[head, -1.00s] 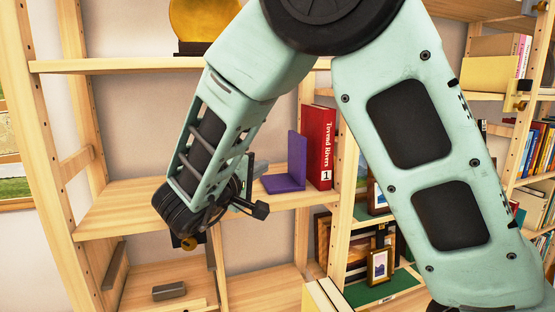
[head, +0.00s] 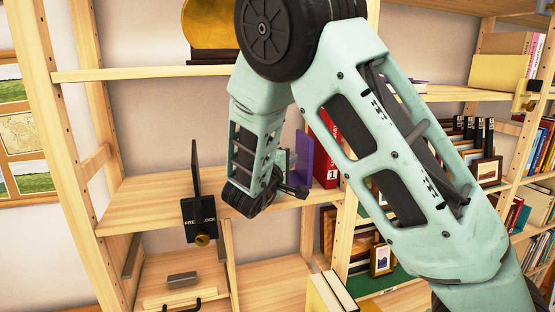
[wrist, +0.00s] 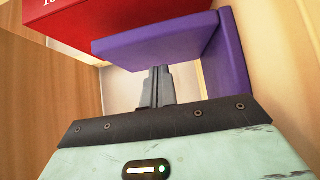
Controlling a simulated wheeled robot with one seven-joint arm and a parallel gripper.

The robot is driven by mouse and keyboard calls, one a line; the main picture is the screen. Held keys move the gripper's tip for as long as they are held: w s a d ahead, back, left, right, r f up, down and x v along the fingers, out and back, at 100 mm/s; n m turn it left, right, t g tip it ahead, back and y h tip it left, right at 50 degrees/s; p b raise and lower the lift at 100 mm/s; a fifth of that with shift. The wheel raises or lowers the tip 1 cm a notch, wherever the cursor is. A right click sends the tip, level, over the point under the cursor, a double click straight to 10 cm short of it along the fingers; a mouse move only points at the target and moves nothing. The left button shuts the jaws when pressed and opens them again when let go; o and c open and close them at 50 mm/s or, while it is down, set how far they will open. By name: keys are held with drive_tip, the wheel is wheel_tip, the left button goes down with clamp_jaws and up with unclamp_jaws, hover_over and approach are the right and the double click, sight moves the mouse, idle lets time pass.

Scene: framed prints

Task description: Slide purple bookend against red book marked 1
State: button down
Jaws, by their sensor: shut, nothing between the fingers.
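The purple bookend (head: 304,152) stands upright on the middle shelf, just left of the red book marked 1 (head: 330,172). In the wrist view the bookend's plates (wrist: 228,60) show as an L, with the red book (wrist: 65,18) beyond the upright plate. I cannot tell if bookend and book touch. My gripper (wrist: 158,80) is shut and empty, its tips close to the bookend's upright plate on the side away from the book. Contact is unclear. In the head view my arm mostly hides the gripper.
A black upright plate with a lettered front (head: 199,217) and a brass knob stands at the shelf's front edge on the left. The shelf (head: 145,200) is bare around it. A wooden post borders the red book on the right. A gold object (head: 212,25) stands above.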

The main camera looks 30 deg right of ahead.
sight(304, 159)
drive_tip(key=shift+s+d, duration=0.15)
drive_tip(key=shift+d, duration=0.4)
drive_tip(key=d, duration=0.1)
drive_tip(key=s+d+p, duration=0.1)
drive_tip(key=shift+d+p, duration=0.3)
drive_tip(key=shift+d, duration=0.15)
drive_tip(key=shift+w, duration=0.15)
